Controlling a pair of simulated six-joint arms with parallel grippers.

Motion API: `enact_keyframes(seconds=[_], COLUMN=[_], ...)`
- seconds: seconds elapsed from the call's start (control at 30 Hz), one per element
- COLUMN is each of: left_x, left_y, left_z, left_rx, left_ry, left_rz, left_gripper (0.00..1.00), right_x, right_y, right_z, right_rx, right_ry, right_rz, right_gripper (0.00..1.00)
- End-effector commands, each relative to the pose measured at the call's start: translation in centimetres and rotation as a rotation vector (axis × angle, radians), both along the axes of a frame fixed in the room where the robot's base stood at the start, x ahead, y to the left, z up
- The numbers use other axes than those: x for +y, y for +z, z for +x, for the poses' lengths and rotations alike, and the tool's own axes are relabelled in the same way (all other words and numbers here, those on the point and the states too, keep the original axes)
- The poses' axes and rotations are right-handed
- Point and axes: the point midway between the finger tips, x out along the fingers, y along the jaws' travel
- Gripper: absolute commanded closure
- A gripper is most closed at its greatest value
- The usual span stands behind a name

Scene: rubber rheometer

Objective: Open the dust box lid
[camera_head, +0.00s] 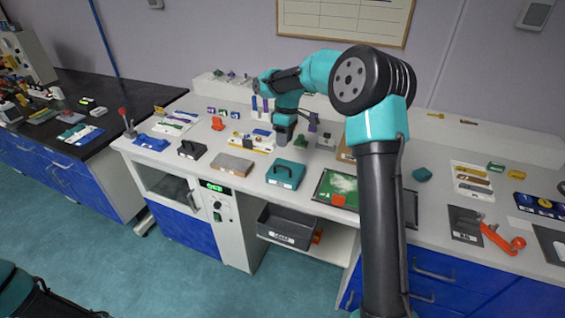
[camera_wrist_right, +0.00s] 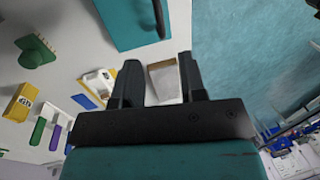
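A teal box (camera_head: 286,173) with a dark handle on top and a white label on its front stands near the bench's front edge; I take it for the dust box. Its lid looks closed. In the right wrist view, a teal surface with a dark handle (camera_wrist_right: 150,18) shows at the top, beyond the fingertips. My right gripper (camera_head: 282,142) hangs above the bench, behind the teal box and apart from it. In the wrist view the right gripper (camera_wrist_right: 159,65) is open, with nothing held. My left gripper is out of view.
A tan-topped block (camera_head: 232,164) and a black handled box (camera_head: 191,149) stand left of the teal box. A green-topped tray (camera_head: 337,187) lies to its right. A grey bin (camera_head: 288,226) sits on the shelf below. My right arm crosses the right half of the bench.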

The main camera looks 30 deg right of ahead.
Motion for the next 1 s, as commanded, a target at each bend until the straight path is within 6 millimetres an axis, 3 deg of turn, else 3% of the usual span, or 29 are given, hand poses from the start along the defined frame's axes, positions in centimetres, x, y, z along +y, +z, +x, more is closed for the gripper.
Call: enact_keyframes(seconds=[0.3,0.5,0.93,1.0], left_x=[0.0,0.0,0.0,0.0], left_y=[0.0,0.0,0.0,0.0], left_z=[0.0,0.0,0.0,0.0], left_rx=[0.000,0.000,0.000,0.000], left_ry=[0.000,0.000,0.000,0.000], left_rz=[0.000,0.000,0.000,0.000], left_gripper=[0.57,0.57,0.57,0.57], right_x=[0.9,1.3,1.4,1.4], right_y=[-5.4,-8.0,-9.0,-9.0], right_z=[-0.7,-1.0,-1.1,-1.1], right_rx=[0.003,0.001,-0.001,-0.001], right_ry=[0.001,0.000,0.000,0.000], right_rz=[0.000,0.001,0.001,0.001], right_gripper=[0.62,0.62,0.62,0.68])
